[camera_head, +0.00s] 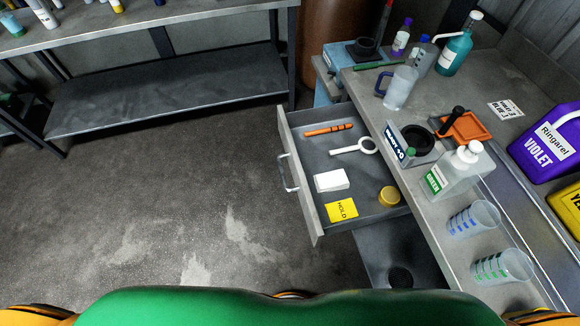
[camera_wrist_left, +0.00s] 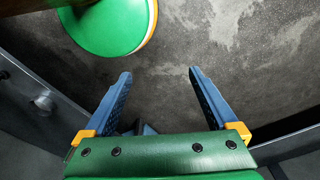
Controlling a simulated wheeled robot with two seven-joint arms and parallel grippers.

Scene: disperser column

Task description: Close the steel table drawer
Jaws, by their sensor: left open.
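The steel table drawer (camera_head: 317,164) is pulled out to the left of the steel table (camera_head: 409,168) in the head view. Its front has a bar handle (camera_head: 289,173) facing left. Inside lie an orange tool (camera_head: 328,130), a white ring-ended tool (camera_head: 356,147), a white block (camera_head: 332,180), a yellow card (camera_head: 342,210) and a round yellow lid (camera_head: 389,196). My left gripper (camera_wrist_left: 160,80) shows only in the left wrist view. Its fingers are apart with nothing between them, above the grey floor. My right gripper is not in view.
The tabletop holds a measuring jug (camera_head: 401,88), a white bottle (camera_head: 456,172), clear cups (camera_head: 474,219), a teal bottle (camera_head: 455,50) and a purple canister (camera_head: 548,143). A shelved bench (camera_head: 180,95) stands at the back left. The floor (camera_head: 160,220) left of the drawer is clear.

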